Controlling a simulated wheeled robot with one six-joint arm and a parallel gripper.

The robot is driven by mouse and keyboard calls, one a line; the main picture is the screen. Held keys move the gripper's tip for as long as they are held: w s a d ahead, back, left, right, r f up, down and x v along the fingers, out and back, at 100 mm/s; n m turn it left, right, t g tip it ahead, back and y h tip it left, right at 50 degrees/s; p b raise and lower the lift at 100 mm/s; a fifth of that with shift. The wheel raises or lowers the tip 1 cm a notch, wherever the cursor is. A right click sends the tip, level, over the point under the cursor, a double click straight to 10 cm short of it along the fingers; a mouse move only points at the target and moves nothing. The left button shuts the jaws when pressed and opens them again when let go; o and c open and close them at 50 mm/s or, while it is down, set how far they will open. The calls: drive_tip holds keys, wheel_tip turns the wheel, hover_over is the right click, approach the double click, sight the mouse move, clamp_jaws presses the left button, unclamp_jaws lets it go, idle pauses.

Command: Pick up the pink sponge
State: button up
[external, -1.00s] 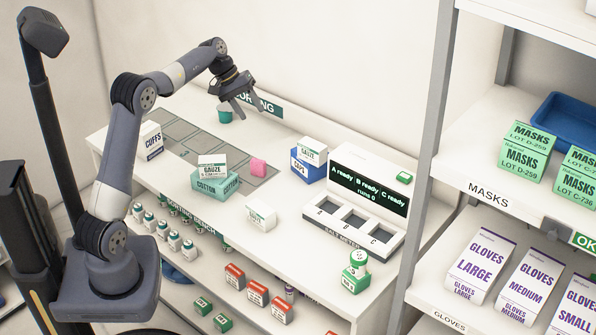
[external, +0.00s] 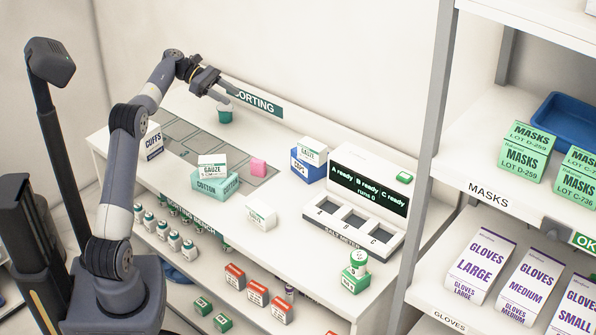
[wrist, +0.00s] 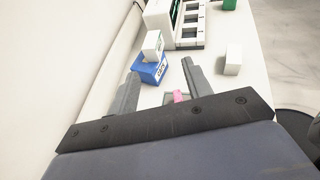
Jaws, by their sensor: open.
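The pink sponge (external: 258,167) is a small block on the sorting bench, on the right end of the row of grey squares. My gripper (external: 227,97) is in the air over the back of the bench near the SORTING sign, behind and left of the sponge. In the wrist view the two fingers of my gripper (wrist: 162,88) are spread with nothing held. The sponge (wrist: 180,96) shows between them, close to the right finger in the picture and partly cut off by the gripper body. It stands apart from the gripper.
Left of the sponge stands a gauze box (external: 211,163) on a teal cotton box (external: 215,188). A gauze box (external: 311,150) on a blue caps box (external: 307,170) is to its right. A white box (external: 262,214) lies in front.

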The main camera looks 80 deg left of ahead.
approach(253, 159)
drive_tip(key=w, duration=0.1)
drive_tip(key=x, duration=0.5)
drive_tip(key=shift+d+r, duration=0.1)
drive_tip(key=shift+d, duration=0.2)
drive_tip(key=shift+f+p+x, duration=0.15)
drive_tip(key=shift+p+x, duration=0.15)
drive_tip(key=shift+x, duration=1.2)
drive_tip(key=shift+f+p+x, duration=0.15)
drive_tip(key=shift+p+x, duration=0.15)
drive_tip(key=shift+x, duration=1.2)
drive_tip(key=shift+s, duration=0.1)
clamp_jaws()
